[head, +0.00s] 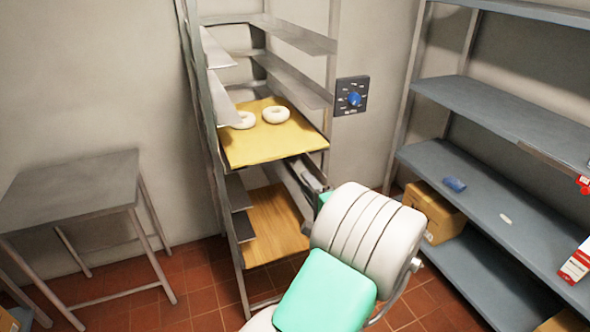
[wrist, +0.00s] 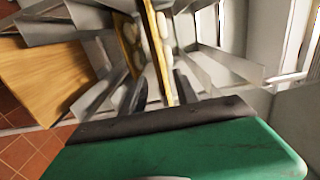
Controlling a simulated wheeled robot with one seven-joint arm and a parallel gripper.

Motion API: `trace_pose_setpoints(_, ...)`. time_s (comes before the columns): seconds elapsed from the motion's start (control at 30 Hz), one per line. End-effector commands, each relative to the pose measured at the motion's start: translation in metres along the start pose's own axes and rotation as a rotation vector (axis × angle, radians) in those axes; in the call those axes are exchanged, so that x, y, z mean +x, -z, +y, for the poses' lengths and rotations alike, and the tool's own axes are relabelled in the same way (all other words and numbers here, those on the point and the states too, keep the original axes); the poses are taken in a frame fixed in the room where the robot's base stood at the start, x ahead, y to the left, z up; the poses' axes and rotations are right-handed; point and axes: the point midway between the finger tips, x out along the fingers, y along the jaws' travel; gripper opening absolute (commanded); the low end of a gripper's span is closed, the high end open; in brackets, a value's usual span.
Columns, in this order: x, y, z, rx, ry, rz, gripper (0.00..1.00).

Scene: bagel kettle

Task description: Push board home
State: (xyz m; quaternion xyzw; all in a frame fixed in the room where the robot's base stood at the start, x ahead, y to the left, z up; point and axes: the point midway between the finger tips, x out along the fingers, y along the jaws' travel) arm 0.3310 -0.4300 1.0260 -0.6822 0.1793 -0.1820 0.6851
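A yellow board (head: 265,152) lies on rails in the tall metal rack. Two pale bagels sit toward its back, a right one (head: 276,115) and a left one (head: 243,120). The left bagel is partly hidden by a rail. The board's near edge shows at the rack's front. My gripper (head: 313,178) is low at the rack's right side, just below the board's near right corner; my arm partly hides it. The wrist view is turned sideways and shows the board (wrist: 158,55) nearly edge-on beyond my gripper's dark front edge.
A plain wooden board (head: 275,225) lies lower in the rack (head: 219,100). A bare metal table (head: 75,185) stands left. A blue-knobbed dial (head: 353,98) is on the wall.

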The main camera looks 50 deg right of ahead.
Motion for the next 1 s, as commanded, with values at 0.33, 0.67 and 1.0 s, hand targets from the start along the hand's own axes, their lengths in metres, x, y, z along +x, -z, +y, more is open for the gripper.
trace_pose_setpoints(0.33, 0.049, -0.003, -0.001, -0.004, -0.001, -0.005, 0.36)
trace_pose_setpoints(0.67, 0.095, -0.003, -0.001, -0.004, -0.003, -0.005, 0.36)
trace_pose_setpoints(1.0, 0.142, -0.003, 0.001, -0.006, -0.003, -0.006, 0.36)
